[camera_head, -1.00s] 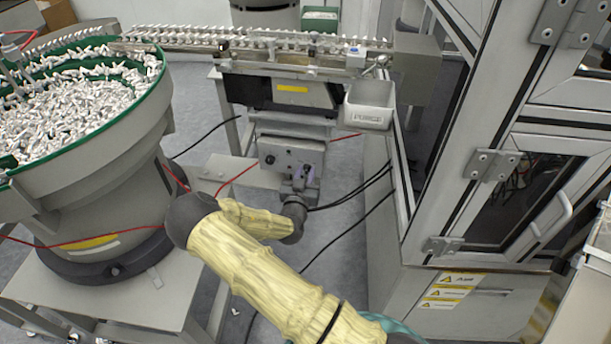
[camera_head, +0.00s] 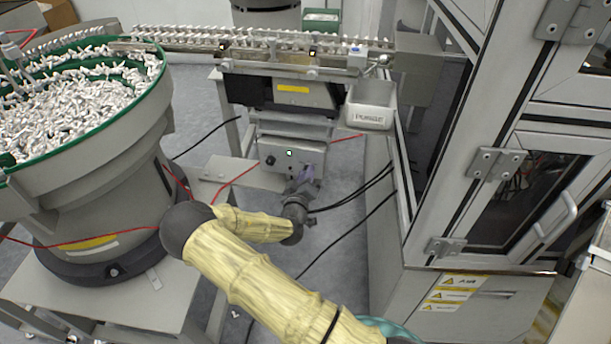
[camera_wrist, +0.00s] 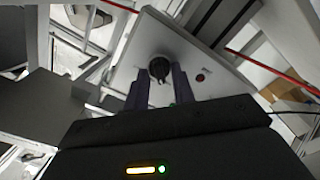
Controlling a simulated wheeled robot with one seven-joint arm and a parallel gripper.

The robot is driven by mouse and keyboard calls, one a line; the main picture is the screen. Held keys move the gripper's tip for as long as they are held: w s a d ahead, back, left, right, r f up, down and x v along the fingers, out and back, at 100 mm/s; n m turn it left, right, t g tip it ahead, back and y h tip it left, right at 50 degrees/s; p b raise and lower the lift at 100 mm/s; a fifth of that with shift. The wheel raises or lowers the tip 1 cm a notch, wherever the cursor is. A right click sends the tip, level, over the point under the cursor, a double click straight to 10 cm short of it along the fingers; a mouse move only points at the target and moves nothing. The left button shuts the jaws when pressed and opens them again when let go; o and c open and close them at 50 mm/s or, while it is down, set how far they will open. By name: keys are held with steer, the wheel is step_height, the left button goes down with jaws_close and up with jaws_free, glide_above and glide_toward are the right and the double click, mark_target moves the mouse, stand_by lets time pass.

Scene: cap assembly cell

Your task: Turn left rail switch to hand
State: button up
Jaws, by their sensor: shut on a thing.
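The left rail switch is a dark round knob (camera_wrist: 160,68) on the pale face of a control box (camera_wrist: 190,45) in the wrist view. My gripper (camera_wrist: 160,92) has its two dark purple fingers on either side of the knob's grip and is shut on it. In the head view the control box (camera_head: 275,148) hangs under the feed rail. My gripper (camera_head: 308,178) reaches its lower right front there and hides the knob. A small pale green light (camera_head: 289,153) shows on the box face.
The feed rail (camera_head: 270,45) runs above the box, with a grey PURGE bin (camera_head: 369,108) at its right end. A bowl feeder (camera_head: 100,160) full of white parts stands left. A glazed machine cabinet (camera_head: 480,190) stands right. Red and black cables run beside the box.

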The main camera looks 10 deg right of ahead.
stand_by(0.4)
steer(key=o, duration=1)
steer(key=shift+c, duration=0.2)
steer(key=shift+s, duration=0.1)
steer(key=v, duration=1.7)
steer(key=shift+s, duration=0.15)
